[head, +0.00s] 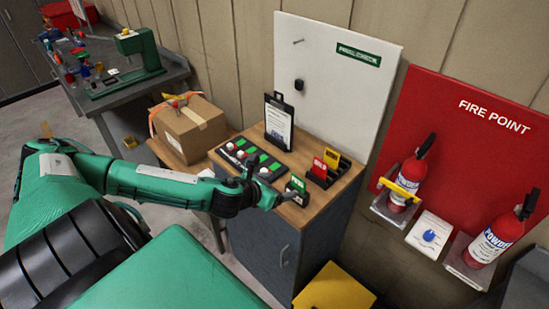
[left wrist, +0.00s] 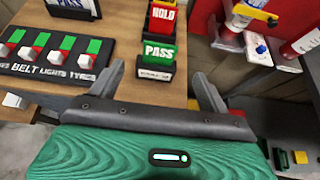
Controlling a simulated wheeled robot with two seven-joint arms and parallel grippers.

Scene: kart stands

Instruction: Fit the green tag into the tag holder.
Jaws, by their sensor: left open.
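The green tag (head: 298,183), marked PASS in the left wrist view (left wrist: 159,50), stands upright in the small black tag holder (left wrist: 154,73) with a white label. The holder (head: 297,198) is near the front right corner of the wooden cabinet top. My left gripper (head: 284,196) is open, just in front of the holder in the head view. In the left wrist view its two fingers are spread to either side, with the tag and holder beyond and between them. How deep the tag sits is too small to tell. My right gripper is not in view.
A black rack (head: 318,178) with a red HOLD tag (head: 332,158) and a yellow tag stands behind the holder. A switch panel (head: 232,152) with green labels lies to the left, a clipboard (head: 279,120) behind it. Fire extinguishers (head: 410,178) hang at the right.

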